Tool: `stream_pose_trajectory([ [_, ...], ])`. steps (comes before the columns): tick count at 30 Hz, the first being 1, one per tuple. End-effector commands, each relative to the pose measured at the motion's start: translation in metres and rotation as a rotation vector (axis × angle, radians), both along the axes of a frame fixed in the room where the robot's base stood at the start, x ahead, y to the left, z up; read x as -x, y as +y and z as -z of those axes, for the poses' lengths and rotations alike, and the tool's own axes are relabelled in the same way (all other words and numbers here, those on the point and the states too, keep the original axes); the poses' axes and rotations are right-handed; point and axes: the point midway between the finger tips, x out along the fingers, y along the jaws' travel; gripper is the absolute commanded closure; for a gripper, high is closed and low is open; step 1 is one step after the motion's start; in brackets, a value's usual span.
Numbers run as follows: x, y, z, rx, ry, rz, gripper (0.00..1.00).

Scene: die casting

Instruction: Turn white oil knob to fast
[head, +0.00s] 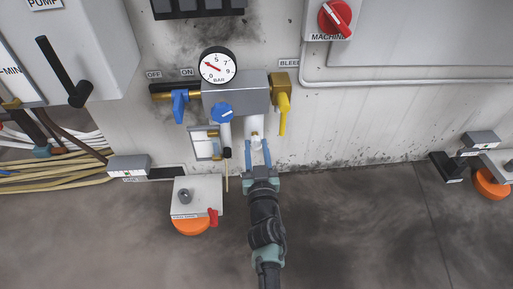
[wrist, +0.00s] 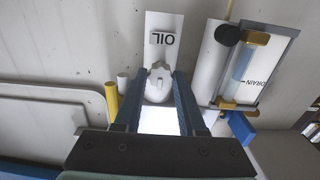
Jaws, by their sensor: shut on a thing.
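The white oil knob (wrist: 158,83) is in the middle of the wrist view, between the two blue fingers of my gripper (wrist: 158,77). My gripper is shut on it. Just above the knob is a white plate marked OIL (wrist: 166,39), with a small grey block on it. In the head view my gripper (head: 258,152) reaches up from below to the white part (head: 257,126) under the grey valve block. The knob is small there and partly hidden by the fingers. No fast mark is readable in either view.
The grey block (head: 236,94) carries a pressure gauge (head: 217,65), a blue lever (head: 180,105), a blue knob (head: 222,113) and a yellow bleed handle (head: 283,112). The drain sight glass (wrist: 258,68) is close to the right of my fingers. A grey box (head: 197,194) stands lower left.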

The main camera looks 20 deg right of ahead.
Motion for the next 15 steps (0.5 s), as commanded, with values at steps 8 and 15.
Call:
stream_pose_trajectory([
  [8, 0.0004, -0.0004, 0.0004, 0.082, 0.023, 0.001, 1.0],
  [15, 0.0006, -0.0006, 0.0005, 0.256, 0.073, 0.001, 1.0],
])
